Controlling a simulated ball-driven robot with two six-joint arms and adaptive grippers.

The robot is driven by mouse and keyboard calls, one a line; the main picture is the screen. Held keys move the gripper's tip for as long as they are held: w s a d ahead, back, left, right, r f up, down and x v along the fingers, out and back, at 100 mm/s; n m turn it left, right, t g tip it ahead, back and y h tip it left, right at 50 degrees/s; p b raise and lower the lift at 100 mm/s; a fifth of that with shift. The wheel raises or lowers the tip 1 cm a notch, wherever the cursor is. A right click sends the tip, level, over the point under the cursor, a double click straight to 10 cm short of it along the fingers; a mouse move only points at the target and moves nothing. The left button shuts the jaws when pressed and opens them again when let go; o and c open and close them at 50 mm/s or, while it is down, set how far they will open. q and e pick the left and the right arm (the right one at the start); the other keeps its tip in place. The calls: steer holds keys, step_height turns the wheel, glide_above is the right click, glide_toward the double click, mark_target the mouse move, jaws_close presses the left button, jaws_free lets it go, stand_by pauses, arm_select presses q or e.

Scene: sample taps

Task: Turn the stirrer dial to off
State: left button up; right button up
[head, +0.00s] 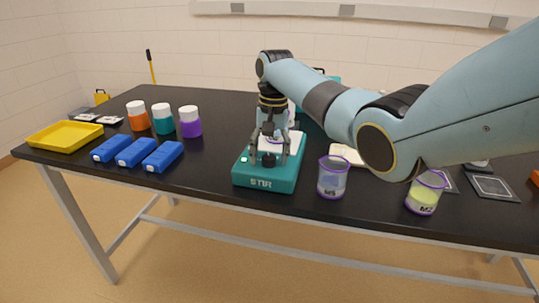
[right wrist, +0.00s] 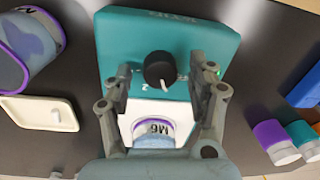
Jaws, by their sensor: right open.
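The teal stirrer (head: 265,182), marked STIR, stands on the black table near its front edge. Its round black dial (right wrist: 159,68) shows in the right wrist view, with a white pointer line toward the bottom of that picture. A beaker marked M6 (right wrist: 154,130) stands on the stirrer's white plate. My right gripper (right wrist: 159,72) is open, with one finger on each side of the dial and a gap to both. In the head view the right gripper (head: 267,150) points down over the stirrer and partly hides the dial. My left gripper is out of view.
Beakers M5 (head: 332,178) and M2 (head: 424,193) stand right of the stirrer. Several blue boxes (head: 136,152), white-capped jars (head: 163,119) and a yellow tray (head: 65,136) are to the left. A pale dish (right wrist: 40,112) lies beside the stirrer.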

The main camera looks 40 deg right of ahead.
steer(key=shift+f, duration=0.15)
steer(key=c, duration=1.1)
steer(key=shift+n+p, duration=0.6)
steer(key=shift+c, duration=0.2)
steer(key=shift+r+n+p, duration=0.2)
steer(key=shift+n+p, duration=0.5)
steer(key=shift+n, duration=0.4)
steer(key=shift+w+n+p, duration=0.1)
steer(key=shift+n+p, duration=0.35)
steer(key=shift+n, duration=0.75)
steer(key=shift+f+n, duration=0.1)
steer(key=shift+n, duration=1.4)
steer(key=shift+p, duration=0.3)
